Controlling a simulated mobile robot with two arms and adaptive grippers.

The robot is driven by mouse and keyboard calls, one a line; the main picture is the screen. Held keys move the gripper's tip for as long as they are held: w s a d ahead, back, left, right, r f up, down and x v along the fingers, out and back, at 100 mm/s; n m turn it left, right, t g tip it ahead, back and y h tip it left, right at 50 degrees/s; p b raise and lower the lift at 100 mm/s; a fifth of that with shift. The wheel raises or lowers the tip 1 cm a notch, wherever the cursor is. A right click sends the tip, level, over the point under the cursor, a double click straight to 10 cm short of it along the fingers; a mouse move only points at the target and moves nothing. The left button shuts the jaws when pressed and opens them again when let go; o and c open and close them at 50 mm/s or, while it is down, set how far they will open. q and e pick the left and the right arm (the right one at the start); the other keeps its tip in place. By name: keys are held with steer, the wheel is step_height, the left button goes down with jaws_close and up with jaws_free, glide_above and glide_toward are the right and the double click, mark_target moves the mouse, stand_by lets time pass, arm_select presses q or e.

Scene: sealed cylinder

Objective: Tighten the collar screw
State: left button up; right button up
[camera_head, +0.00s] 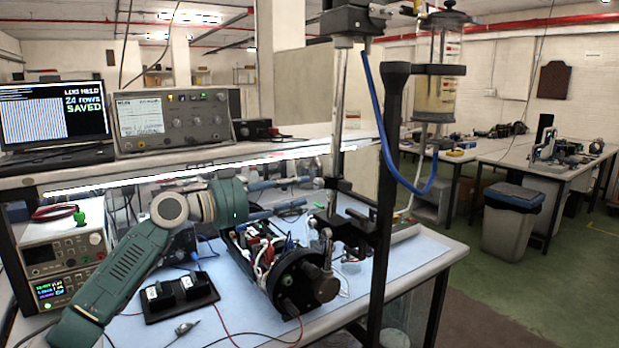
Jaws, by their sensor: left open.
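My left gripper (311,194) comes in from the left on my green-grey arm. Its two fingers are apart, with nothing visible between them. It is above and behind a black cylinder unit (290,283) with exposed wiring, which lies on the blue bench mat. A metal fitting (325,258) is on the unit's near end. To the right stands a metal post (339,120) with black clamps (352,230). A clear cylinder (437,42) sits high in a black collar (440,70), with a blue hose running from the post. I cannot make out which small part is the collar screw. My right gripper is not in view.
The bench mat (235,318) holds a black tray (180,298), a probe and loose wires. Instruments (66,262) stand left; a shelf (260,153) with a laptop (54,112) runs behind the arm. A dark upright (386,210) stands at front right.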

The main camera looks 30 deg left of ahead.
mark_target(315, 185)
arm_select(q)
steer(key=p+x, duration=0.1)
steer(key=x, duration=0.2)
steer(key=shift+w+d+r+p, duration=0.1)
steer(key=shift+w+r+p, duration=0.05)
steer(key=shift+w+p, duration=0.25)
steer(key=shift+w+d, duration=0.25)
steer(key=shift+w, duration=0.2)
steer(key=shift+f, duration=0.25)
jaws_close()
